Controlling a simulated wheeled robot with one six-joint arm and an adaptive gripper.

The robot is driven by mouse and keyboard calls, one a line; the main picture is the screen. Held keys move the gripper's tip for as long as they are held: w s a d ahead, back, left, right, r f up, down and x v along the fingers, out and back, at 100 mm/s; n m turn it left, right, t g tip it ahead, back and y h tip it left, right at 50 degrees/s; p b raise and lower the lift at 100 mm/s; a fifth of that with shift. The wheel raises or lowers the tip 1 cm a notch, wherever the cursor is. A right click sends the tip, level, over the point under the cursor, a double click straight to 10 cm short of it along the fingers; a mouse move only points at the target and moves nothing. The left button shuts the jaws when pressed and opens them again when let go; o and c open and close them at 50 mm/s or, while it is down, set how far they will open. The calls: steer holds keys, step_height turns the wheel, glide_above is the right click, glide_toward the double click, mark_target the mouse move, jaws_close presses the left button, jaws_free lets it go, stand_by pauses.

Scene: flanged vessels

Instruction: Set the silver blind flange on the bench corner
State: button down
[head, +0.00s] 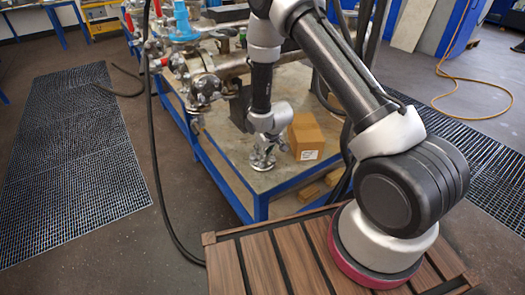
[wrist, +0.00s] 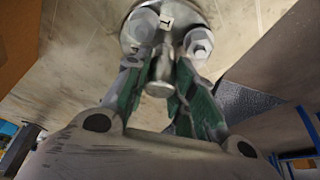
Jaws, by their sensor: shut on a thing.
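The silver blind flange (head: 262,163) is at the near corner of the bench top (head: 232,150). My gripper (head: 264,146) is directly above it, pointing down. In the wrist view the flange (wrist: 178,12) shows as a round metal plate with bolts at the top of the picture. The green-padded fingers of my gripper (wrist: 160,75) are closed around a small metal knob standing up from the plate. I cannot tell whether the flange touches the bench or hangs just above it.
A cardboard box (head: 306,137) stands on the bench just right of the gripper. Piping with valves and flanges (head: 200,75) fills the bench's far left side. The bench has a blue frame (head: 215,170). Bare bench top lies left of the flange.

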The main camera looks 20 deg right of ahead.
steer(key=shift+f, duration=0.3)
steer(key=c, duration=1.1)
jaws_free()
steer(key=shift+f, duration=0.1)
steer(key=o, duration=0.5)
steer(key=shift+r, duration=3.55)
